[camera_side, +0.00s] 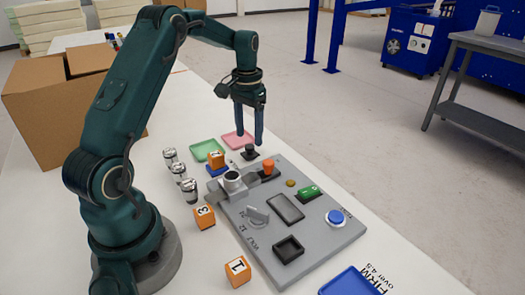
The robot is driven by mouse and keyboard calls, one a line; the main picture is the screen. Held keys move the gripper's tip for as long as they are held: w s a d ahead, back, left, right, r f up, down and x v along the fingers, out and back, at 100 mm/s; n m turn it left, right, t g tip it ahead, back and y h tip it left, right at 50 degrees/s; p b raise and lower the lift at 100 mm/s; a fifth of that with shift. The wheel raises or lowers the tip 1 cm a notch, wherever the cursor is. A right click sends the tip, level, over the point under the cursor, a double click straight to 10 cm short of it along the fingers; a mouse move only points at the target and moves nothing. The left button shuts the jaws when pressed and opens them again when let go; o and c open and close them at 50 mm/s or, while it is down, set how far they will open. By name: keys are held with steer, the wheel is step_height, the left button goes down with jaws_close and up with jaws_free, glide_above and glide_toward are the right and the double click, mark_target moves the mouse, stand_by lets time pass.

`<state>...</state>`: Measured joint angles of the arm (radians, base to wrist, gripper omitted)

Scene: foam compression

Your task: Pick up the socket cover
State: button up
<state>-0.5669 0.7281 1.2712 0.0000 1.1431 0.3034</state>
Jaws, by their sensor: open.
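A small black piece with a square base and a raised knob (250,154), which looks like the socket cover, rests on the white table just beyond the far edge of the grey board. My gripper (249,138) points down with its two long dark blue fingers apart, directly above and around the top of this piece. I cannot tell whether the fingers touch it. A black square frame (288,249), perhaps the socket, sits on the near part of the grey board (318,243).
The board also carries an orange knob (268,168), green switch (309,192) and blue button (336,217). Silver cylinders (178,171) and numbered orange blocks (204,216) stand left of the board.

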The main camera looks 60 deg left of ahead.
mark_target(250, 146)
steer(key=shift+f, duration=1.55)
jaws_close()
steer(key=shift+r, duration=0.1)
